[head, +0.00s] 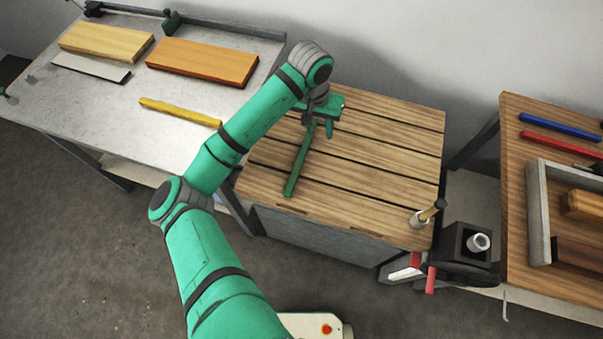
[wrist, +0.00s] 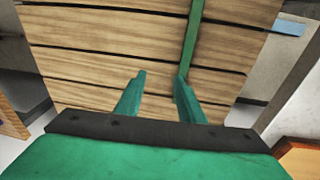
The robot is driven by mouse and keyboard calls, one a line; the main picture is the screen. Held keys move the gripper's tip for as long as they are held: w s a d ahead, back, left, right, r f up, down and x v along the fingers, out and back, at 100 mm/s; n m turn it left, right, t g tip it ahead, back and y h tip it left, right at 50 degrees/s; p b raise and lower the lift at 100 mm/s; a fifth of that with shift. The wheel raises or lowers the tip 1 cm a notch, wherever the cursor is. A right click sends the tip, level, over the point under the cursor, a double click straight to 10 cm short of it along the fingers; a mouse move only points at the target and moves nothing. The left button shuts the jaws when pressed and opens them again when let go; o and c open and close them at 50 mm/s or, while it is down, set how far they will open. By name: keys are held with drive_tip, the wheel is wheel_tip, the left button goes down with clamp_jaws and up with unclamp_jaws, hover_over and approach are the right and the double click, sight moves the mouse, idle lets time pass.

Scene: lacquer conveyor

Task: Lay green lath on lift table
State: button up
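The green lath (head: 299,165) lies on the slatted wooden top of the lift table (head: 390,150), running from the table's front-left part back toward my gripper. My gripper (head: 320,127) is just above the table top at the lath's far end. In the wrist view my gripper (wrist: 159,75) has its two fingers well apart, with bare wood between them. The lath (wrist: 193,35) there runs down to the right fingertip, outside the gap. That finger hides the lath's near end, and I cannot tell whether they touch.
A metal bench (head: 85,110) at left holds a yellow lath (head: 180,111), wooden boards (head: 202,62) and a grey strip (head: 91,67). A right bench carries blue (head: 558,126) and red laths (head: 560,143) and a grey tray (head: 538,215).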

drive_tip(key=s+d+r+n+t+h, duration=0.15)
drive_tip(key=d+t+h, duration=0.3)
drive_tip(key=d, duration=0.75)
drive_tip(key=d+r+n+t+h, duration=0.2)
drive_tip(key=d+t+h, duration=0.3)
drive_tip(key=d, duration=0.7)
drive_tip(key=s+a+f+n+t+y, duration=0.1)
drive_tip(key=s+a+f+n+y, duration=0.1)
drive_tip(key=s+a, duration=0.3)
drive_tip(key=s+a+f+n+t+y, duration=0.1)
drive_tip(key=s+a+f+t+y, duration=0.1)
drive_tip(key=s+a+f, duration=0.3)
drive_tip(key=s+a+f+n+t+y, duration=0.2)
drive_tip(key=s+a+f+y, duration=0.1)
drive_tip(key=s+a, duration=0.4)
drive_tip(key=shift+s+f+n+y, duration=0.1)
drive_tip(key=shift+s+n+y, duration=0.1)
drive_tip(key=shift+s+y, duration=0.35)
drive_tip(key=shift+s+f+n+y, duration=0.1)
drive_tip(key=shift+s+n+y, duration=0.1)
drive_tip(key=shift+s, duration=0.65)
drive_tip(key=s+a+r+m+y, duration=0.1)
drive_tip(key=s+a+r+m, duration=0.1)
drive_tip(key=s+a, duration=0.4)
drive_tip(key=s+a+r+m+y, duration=0.1)
drive_tip(key=s+a+r+m, duration=0.1)
drive_tip(key=s+a, duration=0.4)
drive_tip(key=s+m, duration=0.1)
drive_tip(key=s, duration=0.4)
drive_tip(key=shift+r, duration=0.3)
